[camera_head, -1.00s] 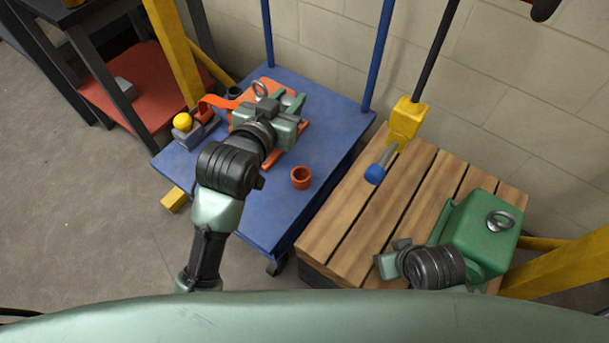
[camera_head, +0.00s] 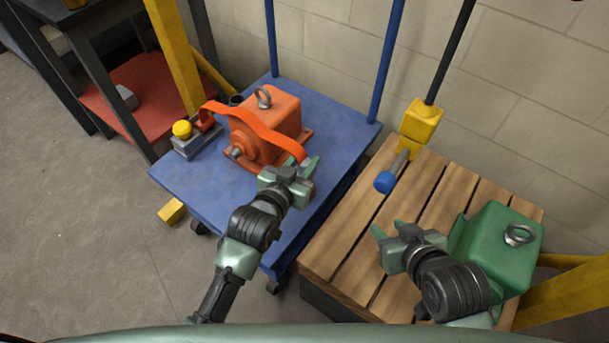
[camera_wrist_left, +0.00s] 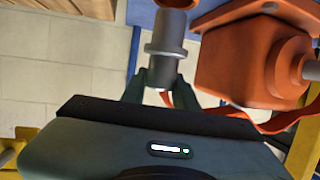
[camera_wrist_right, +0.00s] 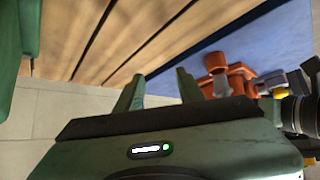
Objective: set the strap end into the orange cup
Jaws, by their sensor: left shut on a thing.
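My left gripper (camera_head: 300,170) is shut on the strap end, a grey flanged plug (camera_wrist_left: 164,52). The orange strap (camera_head: 252,121) runs from it over the orange motor (camera_head: 273,115) on the blue cart. The orange cup (camera_wrist_left: 176,4) shows at the top edge of the left wrist view, in line with the plug's tip. It also shows in the right wrist view (camera_wrist_right: 214,61), with the plug right by its mouth. I cannot tell whether the tip is inside. In the head view my left gripper hides most of the cup. My right gripper (camera_head: 392,232) is open and empty.
The blue cart (camera_head: 340,125) carries a grey block with a yellow knob (camera_head: 182,129). A wooden pallet (camera_head: 345,240) stands to its right, with a green motor (camera_head: 500,245) beside my right gripper. A blue-tipped rod (camera_head: 385,182) hangs off a yellow block (camera_head: 422,120).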

